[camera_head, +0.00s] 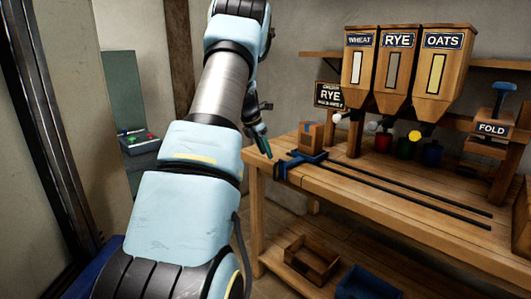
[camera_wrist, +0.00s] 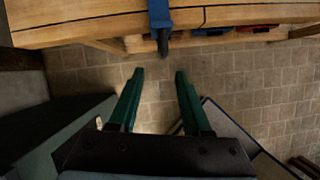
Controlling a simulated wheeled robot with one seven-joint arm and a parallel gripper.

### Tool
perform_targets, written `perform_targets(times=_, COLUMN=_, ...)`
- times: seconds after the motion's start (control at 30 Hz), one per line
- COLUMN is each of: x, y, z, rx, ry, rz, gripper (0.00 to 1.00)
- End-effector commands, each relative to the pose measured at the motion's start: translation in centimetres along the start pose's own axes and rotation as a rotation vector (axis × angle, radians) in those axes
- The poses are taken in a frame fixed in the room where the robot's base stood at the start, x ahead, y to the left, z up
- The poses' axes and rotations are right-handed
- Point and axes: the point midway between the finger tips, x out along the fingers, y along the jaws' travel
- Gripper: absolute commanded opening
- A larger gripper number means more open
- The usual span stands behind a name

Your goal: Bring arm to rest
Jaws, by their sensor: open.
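My arm rises through the middle of the head view, and its end hangs beside the left end of the wooden bench (camera_head: 400,218). My gripper (camera_head: 267,152) shows small there, partly behind the arm. In the wrist view my gripper (camera_wrist: 158,72) has its two green fingers apart, with nothing between them but the tiled floor beyond. The bench edge (camera_wrist: 90,27) lies ahead of the fingertips, and a blue bracket (camera_wrist: 160,18) on it is in line with the gap. The fingers look clear of both.
On the bench stand a small cardboard box (camera_head: 311,135) and a blue-ended rail pair (camera_head: 400,190). Bins marked wheat (camera_head: 358,72), rye (camera_head: 396,78) and oats (camera_head: 440,80) hang above. A wooden crate (camera_head: 312,258) and a blue bin (camera_head: 368,283) sit below. Left holds a control box (camera_head: 138,141).

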Motion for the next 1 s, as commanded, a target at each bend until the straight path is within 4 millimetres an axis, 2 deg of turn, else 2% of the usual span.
perform_targets(times=0.13, x=-0.6, y=-0.9, z=-0.7, rx=0.071, ry=0.014, rz=0.001, gripper=0.48)
perform_targets(times=0.23, x=-1.9, y=-3.1, z=-2.3, rx=0.247, ry=0.048, rz=-0.001, gripper=0.48)
perform_targets(times=0.37, x=-4.3, y=-8.1, z=-5.8, rx=0.628, ry=0.113, rz=-0.024, gripper=0.48)
perform_targets(times=0.5, x=-6.6, y=-14.3, z=-10.1, rx=1.105, ry=0.180, rz=-0.074, gripper=0.48)
perform_targets(times=0.7, x=-8.9, y=-22.8, z=-16.4, rx=1.779, ry=0.246, rz=-0.179, gripper=0.48)
perform_targets(times=0.83, x=-9.7, y=-26.6, z=-19.4, rx=2.091, ry=0.265, rz=-0.241, gripper=0.48)
perform_targets(times=0.9, x=-9.9, y=-27.8, z=-20.5, rx=2.199, ry=0.270, rz=-0.265, gripper=0.48)
perform_targets(times=1.0, x=-10.1, y=-28.7, z=-21.3, rx=2.281, ry=0.273, rz=-0.284, gripper=0.48)
